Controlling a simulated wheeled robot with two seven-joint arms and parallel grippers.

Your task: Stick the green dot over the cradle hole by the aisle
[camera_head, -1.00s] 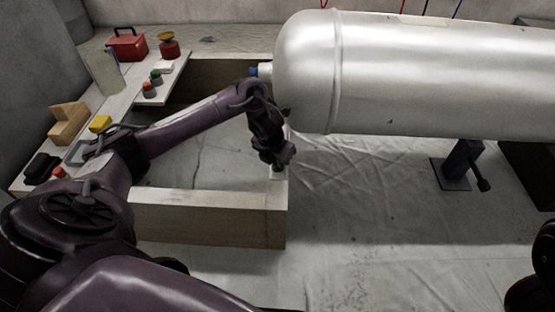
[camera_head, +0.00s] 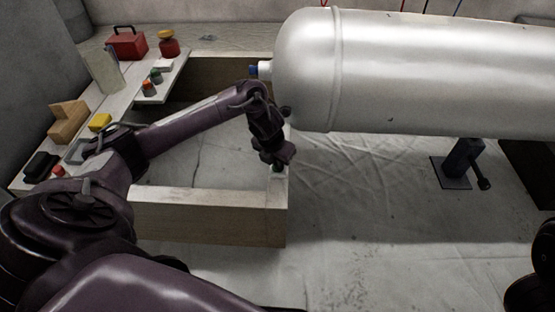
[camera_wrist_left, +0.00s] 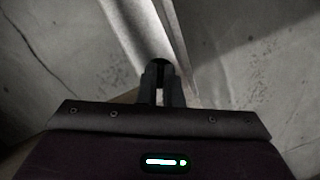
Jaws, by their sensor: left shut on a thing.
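My left gripper (camera_head: 277,163) points down over the pale top of the front right corner of the wooden cradle frame (camera_head: 200,214). It is shut on a small dark thing, which shows at the fingertips in the left wrist view (camera_wrist_left: 160,64). The green dot itself is not clearly visible there. The cradle hole is not visible; the gripper and its load cover the corner top. I cannot tell whether the held thing touches the wood. My right gripper is not in view; only dark parts of my own body show at the lower right.
A large white tank (camera_head: 420,75) lies just right of and above my left forearm. A dark stand (camera_head: 462,160) is under the tank. Sheeted floor is open in front.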

